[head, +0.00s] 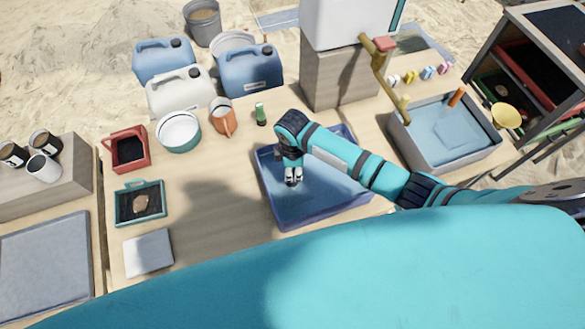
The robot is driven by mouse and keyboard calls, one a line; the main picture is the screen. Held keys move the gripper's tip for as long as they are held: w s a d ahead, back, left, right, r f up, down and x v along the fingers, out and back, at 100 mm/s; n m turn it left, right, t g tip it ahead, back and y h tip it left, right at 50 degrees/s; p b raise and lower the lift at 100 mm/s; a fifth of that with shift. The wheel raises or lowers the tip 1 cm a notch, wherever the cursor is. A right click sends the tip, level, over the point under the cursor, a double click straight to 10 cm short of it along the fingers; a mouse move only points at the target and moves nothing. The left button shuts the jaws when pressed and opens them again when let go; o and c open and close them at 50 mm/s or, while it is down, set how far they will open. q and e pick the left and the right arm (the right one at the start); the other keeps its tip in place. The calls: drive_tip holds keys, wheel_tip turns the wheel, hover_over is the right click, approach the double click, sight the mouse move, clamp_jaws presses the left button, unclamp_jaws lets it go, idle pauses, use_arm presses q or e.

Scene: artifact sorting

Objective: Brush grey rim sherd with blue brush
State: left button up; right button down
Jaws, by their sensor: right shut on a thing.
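My right gripper (293,177) hangs from the teal arm that comes in from the right, fingers down, over the left part of a blue tray (334,206) on the table. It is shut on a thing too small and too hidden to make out. I cannot pick out the blue brush or the grey rim sherd for certain. A tan-brown piece (142,203) lies in a teal-framed tray (121,207) at the left. My left gripper is not in view.
A grey wash basin (484,148) is right. A pale grey slab (148,255) lies front left. Bare table lies between.

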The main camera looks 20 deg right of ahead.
idle(0.5)
drive_tip(key=shift+f+b, duration=0.45)
drive_tip(key=shift+f, duration=0.35)
drive_tip(key=shift+w, duration=0.1)
